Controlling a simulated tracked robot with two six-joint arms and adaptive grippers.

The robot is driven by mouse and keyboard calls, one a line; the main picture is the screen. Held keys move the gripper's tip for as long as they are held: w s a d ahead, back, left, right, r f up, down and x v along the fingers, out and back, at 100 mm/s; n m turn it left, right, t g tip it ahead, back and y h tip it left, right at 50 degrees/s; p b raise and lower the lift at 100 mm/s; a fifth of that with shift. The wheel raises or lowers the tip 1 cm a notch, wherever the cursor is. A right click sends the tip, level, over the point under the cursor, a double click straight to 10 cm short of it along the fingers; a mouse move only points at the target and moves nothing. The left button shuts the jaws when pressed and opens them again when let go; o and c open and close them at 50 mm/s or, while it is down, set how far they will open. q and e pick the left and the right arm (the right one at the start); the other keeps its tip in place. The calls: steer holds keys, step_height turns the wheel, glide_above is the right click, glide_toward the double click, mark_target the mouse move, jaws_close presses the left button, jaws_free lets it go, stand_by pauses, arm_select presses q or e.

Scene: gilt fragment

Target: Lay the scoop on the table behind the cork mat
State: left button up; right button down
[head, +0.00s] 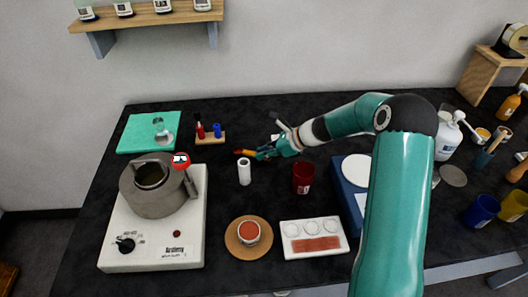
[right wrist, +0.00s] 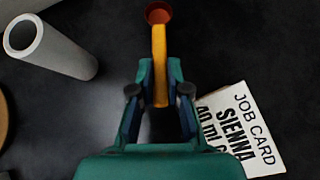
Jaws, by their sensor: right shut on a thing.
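The scoop (head: 245,152) has an orange-yellow handle and a small red-brown bowl; in the right wrist view its handle (right wrist: 159,60) runs up from between my fingers to the bowl. My right gripper (head: 268,153) is shut on the handle, over the dark table beyond the round cork mat (head: 231,245). The bowl points left in the head view. I cannot tell whether the scoop touches the table. The mat bears a small white jar (head: 250,240) with a reddish top. My left gripper is not in view.
A white cylinder (head: 244,172) stands between scoop and mat. A red cup (head: 303,178) is right of it. A rack (head: 210,138) with red and blue pieces is left of the scoop. A job card (right wrist: 250,130) lies near my gripper. A hotplate (head: 150,250) with a pot stands left.

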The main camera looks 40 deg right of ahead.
steer(key=shift+f, duration=0.3)
steer(key=c, duration=1.1)
jaws_free()
steer(key=shift+o, duration=0.2)
steer(key=shift+r, duration=0.1)
